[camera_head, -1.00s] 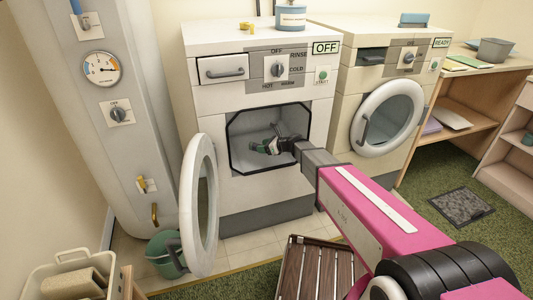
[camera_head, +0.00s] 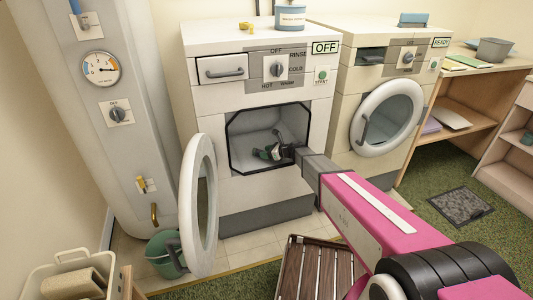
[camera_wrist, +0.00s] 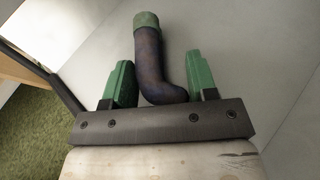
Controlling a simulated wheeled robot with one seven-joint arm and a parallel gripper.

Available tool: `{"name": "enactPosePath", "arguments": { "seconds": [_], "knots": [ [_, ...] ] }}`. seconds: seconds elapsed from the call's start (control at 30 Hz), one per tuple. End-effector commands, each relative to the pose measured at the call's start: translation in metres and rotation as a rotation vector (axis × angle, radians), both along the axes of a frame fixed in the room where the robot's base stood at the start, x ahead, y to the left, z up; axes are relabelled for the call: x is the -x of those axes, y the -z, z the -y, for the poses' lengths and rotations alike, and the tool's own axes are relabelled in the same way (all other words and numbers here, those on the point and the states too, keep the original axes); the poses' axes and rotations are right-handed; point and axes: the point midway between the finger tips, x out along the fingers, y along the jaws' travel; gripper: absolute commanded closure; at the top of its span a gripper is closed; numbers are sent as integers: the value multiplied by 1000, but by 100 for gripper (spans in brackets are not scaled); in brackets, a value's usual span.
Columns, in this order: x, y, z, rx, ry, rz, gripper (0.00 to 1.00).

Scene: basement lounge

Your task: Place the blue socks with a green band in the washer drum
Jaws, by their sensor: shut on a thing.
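The blue socks (camera_wrist: 150,52), a dark blue bent roll with a green band at the top end, stand between the two green fingers of my gripper (camera_wrist: 161,75) in the wrist view. My gripper is shut on them. In the head view my gripper (camera_head: 272,153) is inside the open washer drum (camera_head: 256,128), low in the opening. The socks are too small there to tell from the green fingers. Pale drum walls surround the socks in the wrist view. I cannot tell if the socks touch the drum floor.
The washer's round door (camera_head: 200,205) hangs open at the left of the opening. A second machine with a shut round door (camera_head: 386,118) stands to the right. A green bucket (camera_head: 165,255) is by the open door. A slatted wooden stool (camera_head: 312,270) is below my arm.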

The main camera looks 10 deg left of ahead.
Motion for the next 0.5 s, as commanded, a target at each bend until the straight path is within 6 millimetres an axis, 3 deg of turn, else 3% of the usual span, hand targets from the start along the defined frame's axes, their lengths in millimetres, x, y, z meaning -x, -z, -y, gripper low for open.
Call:
{"name": "enactPosePath", "arguments": {
  "seconds": [0.1,0.13,0.2,0.5],
  "knots": [
    [0,3,0,0,0,0,71],
    [0,3,0,0,0,0,37],
    [0,3,0,0,0,0,22],
    [0,1,0,0,0,0,22]
  ]
}}
